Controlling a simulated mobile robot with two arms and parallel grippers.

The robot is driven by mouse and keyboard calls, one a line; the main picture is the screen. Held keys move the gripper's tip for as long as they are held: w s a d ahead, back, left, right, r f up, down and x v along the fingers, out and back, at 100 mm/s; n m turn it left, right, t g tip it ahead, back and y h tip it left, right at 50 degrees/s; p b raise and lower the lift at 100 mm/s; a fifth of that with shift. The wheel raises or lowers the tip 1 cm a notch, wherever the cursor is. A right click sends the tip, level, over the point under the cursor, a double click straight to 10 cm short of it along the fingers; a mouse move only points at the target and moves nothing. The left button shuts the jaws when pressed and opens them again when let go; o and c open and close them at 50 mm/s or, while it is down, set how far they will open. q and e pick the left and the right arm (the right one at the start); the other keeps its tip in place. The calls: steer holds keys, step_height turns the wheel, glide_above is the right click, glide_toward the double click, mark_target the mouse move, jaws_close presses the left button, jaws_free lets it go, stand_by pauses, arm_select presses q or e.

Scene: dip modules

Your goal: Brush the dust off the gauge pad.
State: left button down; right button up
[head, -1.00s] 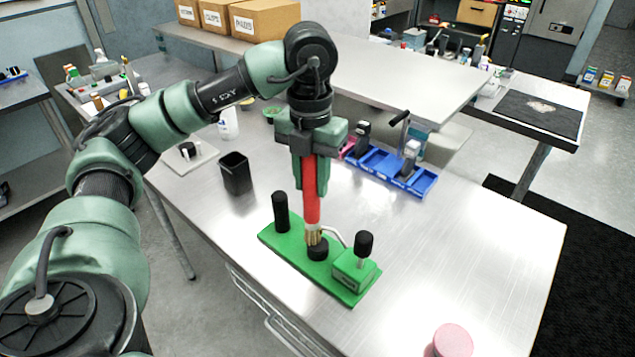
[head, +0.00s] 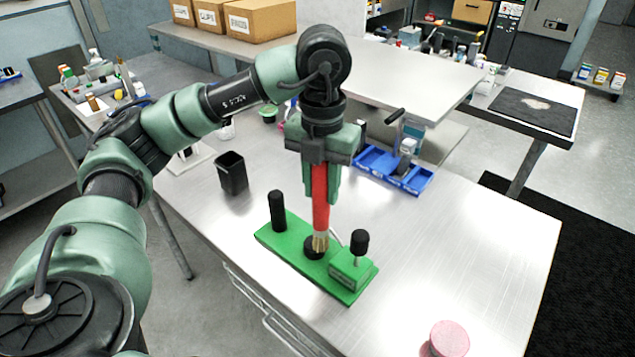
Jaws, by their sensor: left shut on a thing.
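My left gripper (head: 324,165) is shut on the red handle of a brush (head: 320,200) and holds it upright, bristles down. The bristle tip (head: 320,243) is at the round black pad (head: 313,250) in the middle of the green gauge base (head: 290,250). The tip overlaps the pad's right side in the view; I cannot tell if it touches. A black post (head: 277,210) stands at the base's left end. A green block with a black knob (head: 359,242) is at its right end. Dust on the pad is too small to make out. My right gripper is not in view.
A black cup (head: 232,174) stands left of the base. A blue bin tray (head: 410,182) is behind it to the right. A pink round thing (head: 449,338) is at the front edge. The right part of the metal table (head: 470,235) is clear.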

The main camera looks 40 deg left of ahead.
arm_select(q)
step_height(320, 180, up, 7)
steer(key=p, duration=0.5)
stand_by(0.6)
